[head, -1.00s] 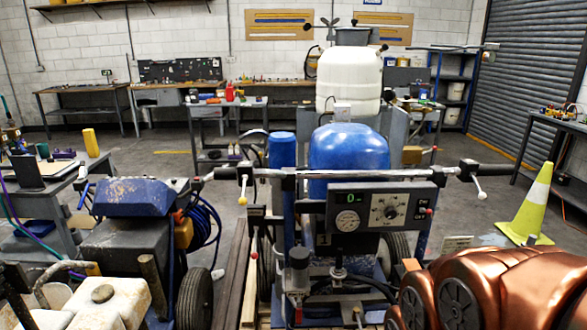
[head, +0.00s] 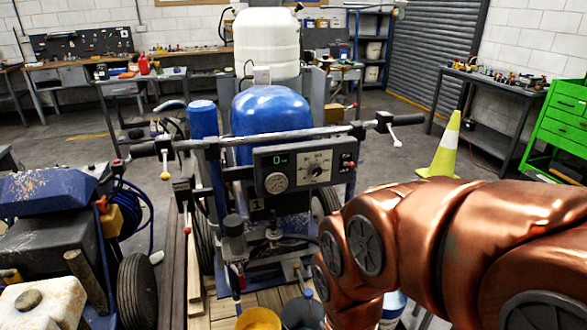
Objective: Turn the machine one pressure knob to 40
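The line striper (head: 268,115) stands ahead of me in the head view, with a blue tank and a white canister on top. Its grey control panel (head: 328,178) hangs under the handlebar. On the panel are a round gauge (head: 276,183), a green lit display reading 0 (head: 278,160), and a pressure knob (head: 316,171) on a pale dial plate. The dial's numbers are too small to read. My copper-coloured arm reaches in from the right, below and right of the panel. My gripper is not visible in the frame.
A blue machine (head: 48,190) with a wheel stands close at left. A yellow-green cone (head: 441,148) stands at right, with a green tool cabinet (head: 562,130) beyond. A yellow bucket (head: 258,318) sits low in front. Open floor lies between the striper and cone.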

